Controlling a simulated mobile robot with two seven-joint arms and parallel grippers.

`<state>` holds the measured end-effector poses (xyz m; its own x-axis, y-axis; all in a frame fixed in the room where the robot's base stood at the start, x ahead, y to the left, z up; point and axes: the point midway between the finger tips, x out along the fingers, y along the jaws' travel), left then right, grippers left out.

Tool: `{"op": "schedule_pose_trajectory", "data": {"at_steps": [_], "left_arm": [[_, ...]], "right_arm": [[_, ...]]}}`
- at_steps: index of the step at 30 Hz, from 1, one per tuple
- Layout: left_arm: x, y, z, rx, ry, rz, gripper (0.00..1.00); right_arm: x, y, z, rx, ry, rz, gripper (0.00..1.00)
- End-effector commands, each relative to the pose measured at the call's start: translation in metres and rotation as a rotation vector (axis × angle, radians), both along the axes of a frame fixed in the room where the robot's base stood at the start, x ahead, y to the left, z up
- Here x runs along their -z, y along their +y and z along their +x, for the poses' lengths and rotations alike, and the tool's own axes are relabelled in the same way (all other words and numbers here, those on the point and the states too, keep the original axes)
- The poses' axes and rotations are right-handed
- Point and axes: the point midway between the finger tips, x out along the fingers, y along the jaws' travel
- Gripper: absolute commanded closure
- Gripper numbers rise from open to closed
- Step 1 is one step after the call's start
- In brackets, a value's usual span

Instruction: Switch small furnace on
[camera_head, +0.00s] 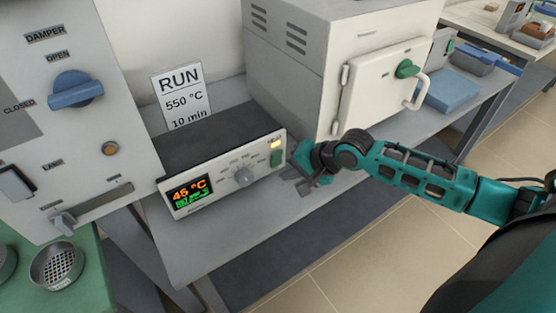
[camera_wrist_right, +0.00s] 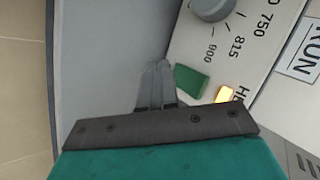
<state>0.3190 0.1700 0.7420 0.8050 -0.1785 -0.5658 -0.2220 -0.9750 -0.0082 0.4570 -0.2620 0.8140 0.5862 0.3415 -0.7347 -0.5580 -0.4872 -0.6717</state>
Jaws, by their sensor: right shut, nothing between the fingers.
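The small furnace (camera_head: 340,60) is a grey and cream box with a closed door on the bench. Its control unit (camera_head: 222,190) stands beside it, with a lit display (camera_head: 191,190) reading 45 °C, a grey dial (camera_head: 243,177), a green switch (camera_head: 277,158) and a glowing amber lamp (camera_head: 275,143). My right gripper (camera_head: 300,184) is at the right end of the control unit. In the right wrist view its shut, empty fingers (camera_wrist_right: 157,85) point just beside the green switch (camera_wrist_right: 191,81), near the lit lamp (camera_wrist_right: 225,94); I cannot tell whether they touch it. The left gripper is out of view.
A sign (camera_head: 181,96) reading RUN 550 °C 10 min stands behind the control unit. A larger panel with a blue damper knob (camera_head: 76,90) is at left. A mesh-bottomed dish (camera_head: 57,266) lies on a green surface. A blue block (camera_head: 452,90) lies right of the furnace.

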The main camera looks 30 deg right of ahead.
Motion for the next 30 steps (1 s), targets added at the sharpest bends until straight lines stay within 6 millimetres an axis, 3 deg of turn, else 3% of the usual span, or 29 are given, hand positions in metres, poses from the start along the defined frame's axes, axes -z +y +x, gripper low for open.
{"op": "schedule_pose_trajectory", "data": {"at_steps": [11, 19, 30], "left_arm": [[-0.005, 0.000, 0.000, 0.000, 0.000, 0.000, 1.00], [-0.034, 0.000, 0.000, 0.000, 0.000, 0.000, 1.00], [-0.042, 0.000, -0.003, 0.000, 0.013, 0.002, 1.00]], "right_arm": [[-0.002, 0.000, -0.003, 0.000, 0.001, 0.001, 1.00], [-0.008, -0.002, -0.029, -0.001, 0.002, 0.001, 1.00], [-0.007, -0.004, -0.050, 0.000, -0.002, 0.001, 1.00]]}}
